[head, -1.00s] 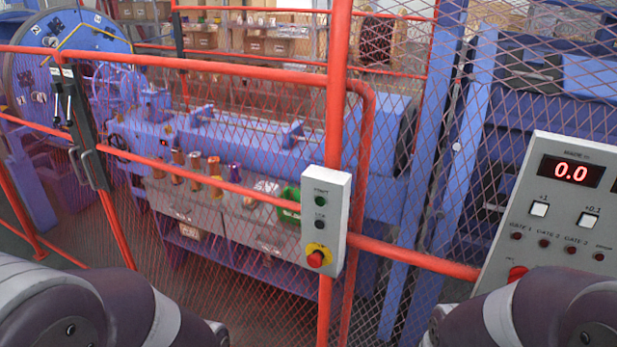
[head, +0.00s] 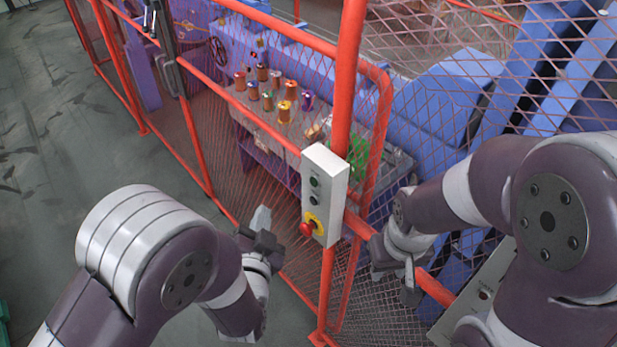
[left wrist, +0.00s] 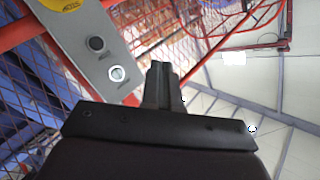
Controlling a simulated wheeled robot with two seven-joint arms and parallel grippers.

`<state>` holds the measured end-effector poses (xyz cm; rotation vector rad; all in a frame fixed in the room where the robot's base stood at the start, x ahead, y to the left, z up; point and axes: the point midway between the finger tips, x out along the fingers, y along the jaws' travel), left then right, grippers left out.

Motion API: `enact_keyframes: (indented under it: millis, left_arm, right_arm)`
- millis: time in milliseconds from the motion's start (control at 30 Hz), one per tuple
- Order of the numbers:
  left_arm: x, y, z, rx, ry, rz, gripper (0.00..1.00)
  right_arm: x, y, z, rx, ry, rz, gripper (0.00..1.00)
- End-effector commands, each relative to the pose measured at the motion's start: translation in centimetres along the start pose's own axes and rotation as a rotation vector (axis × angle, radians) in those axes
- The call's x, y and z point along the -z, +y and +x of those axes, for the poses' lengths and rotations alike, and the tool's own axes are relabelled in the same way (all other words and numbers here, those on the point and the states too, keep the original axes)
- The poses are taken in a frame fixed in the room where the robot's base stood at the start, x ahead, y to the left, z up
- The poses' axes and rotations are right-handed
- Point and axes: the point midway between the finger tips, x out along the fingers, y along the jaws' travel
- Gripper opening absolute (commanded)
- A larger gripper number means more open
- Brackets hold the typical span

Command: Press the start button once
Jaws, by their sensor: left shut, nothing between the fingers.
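The grey control box (head: 336,168) is fixed to a red fence post. It carries the start button (head: 315,181) on top, a second dark button (head: 313,200) below it and a red mushroom button (head: 306,229) on a yellow plate. My left gripper (head: 261,217) is shut and empty, left of the box and apart from it. In the left wrist view the box is upside down; the start button (left wrist: 117,73) looks pale there, left of my shut fingertips (left wrist: 162,70). My right gripper (head: 408,280) is right of the box, low by the rail; its jaw opening is unclear.
Red mesh fencing with rails (head: 210,70) runs behind and beside the box. Several spools (head: 285,110) stand on a bench behind the mesh. A grey panel (head: 482,290) is partly hidden by my right arm. Open floor (head: 60,150) lies at the left.

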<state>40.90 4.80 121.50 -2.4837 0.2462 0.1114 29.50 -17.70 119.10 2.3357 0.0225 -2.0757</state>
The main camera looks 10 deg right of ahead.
Motion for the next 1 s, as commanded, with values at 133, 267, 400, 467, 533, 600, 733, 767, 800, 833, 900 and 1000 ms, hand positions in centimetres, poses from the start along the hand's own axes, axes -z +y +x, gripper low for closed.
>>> enact_keyframes:
  millis: [133, 267, 400, 467, 533, 600, 733, 767, 800, 833, 900, 1000]
  left_arm:
    - [0.0, 0.0, 0.0, -0.002, -0.001, 0.004, 0.00]
    - [0.0, 0.1, 0.0, -0.003, -0.001, 0.004, 0.00]
    - [0.3, 0.4, 0.6, -0.003, 0.000, 0.003, 0.00]
    - [0.7, 0.8, 1.0, -0.003, 0.000, 0.004, 0.00]
    - [1.1, 1.3, 1.7, -0.003, 0.000, 0.002, 0.00]
    - [1.7, 1.9, 2.4, -0.005, 0.000, 0.002, 0.00]
    - [2.6, 2.9, 3.8, -0.004, 0.000, 0.002, 0.00]
    - [2.9, 3.1, 4.1, -0.004, 0.000, 0.002, 0.00]
    - [3.1, 3.4, 4.4, -0.005, 0.000, 0.002, 0.00]
    - [3.3, 3.6, 4.7, -0.005, -0.002, 0.002, 0.00]
    - [3.7, 3.9, 5.2, -0.003, -0.001, 0.002, 0.00]
    - [4.0, 4.3, 5.7, -0.005, -0.002, 0.003, 0.00]
  right_arm:
    - [0.0, 0.0, 0.0, 0.000, 0.000, 0.000, 0.37]
    - [0.0, 0.0, 0.0, 0.000, 0.000, 0.000, 0.37]
    - [0.0, 0.0, 0.1, 0.000, 0.000, 0.000, 0.37]
    - [0.0, 0.0, 0.2, 0.000, 0.000, 0.000, 0.37]
    - [0.0, 0.0, 0.3, 0.000, 0.001, 0.000, 0.37]
    - [0.0, 0.0, 0.4, 0.000, 0.001, 0.000, 0.37]
    - [-0.1, 0.0, 0.7, 0.000, 0.001, 0.000, 0.37]
    - [-0.1, 0.0, 0.7, 0.000, 0.000, 0.000, 0.37]
    - [-0.1, 0.0, 0.8, 0.000, 0.000, 0.000, 0.37]
    - [-0.1, 0.0, 0.9, 0.000, 0.000, 0.000, 0.37]
    - [-0.1, 0.0, 1.0, 0.000, 0.000, 0.000, 0.37]
    - [-0.1, 0.0, 1.1, 0.000, 0.000, 0.000, 0.37]
